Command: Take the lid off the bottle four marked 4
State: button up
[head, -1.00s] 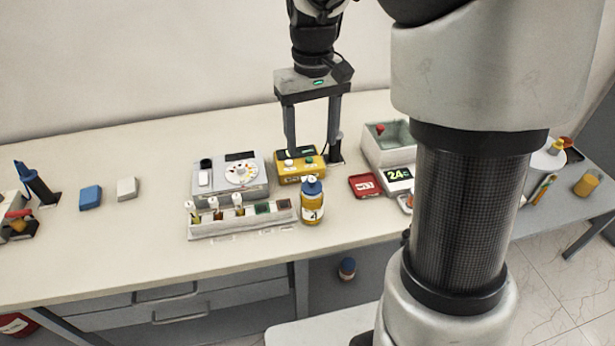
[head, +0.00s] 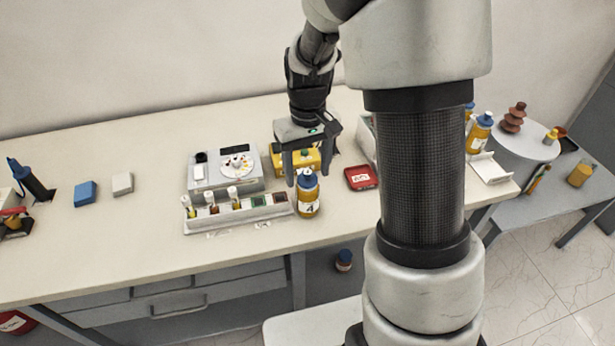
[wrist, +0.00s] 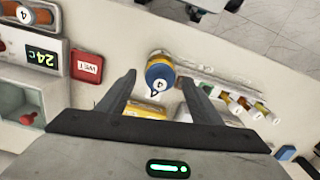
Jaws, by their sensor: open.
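The bottle marked 4 (head: 308,206) is yellow with a white label and a blue lid (head: 306,180). It stands upright on the bench, by the right end of the vial rack. In the wrist view its blue lid (wrist: 160,76) shows from above, with a 4 on it. My gripper (head: 308,182) is open and points down at the bottle, its fingers around or just behind the lid in the head view. In the wrist view the lid lies between the finger directions, beyond the tips; nothing is held. I cannot tell whether a finger touches the lid.
The vial rack (head: 238,214) is close on the left. A white device (head: 225,172) and a yellow box (head: 299,156) stand behind. A red box (head: 360,178) lies to the right. Other blue-lidded bottles (head: 479,132) stand on the far right. The bench (head: 100,245) is clear at front left.

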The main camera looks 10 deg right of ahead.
jog(key=c, duration=1.1)
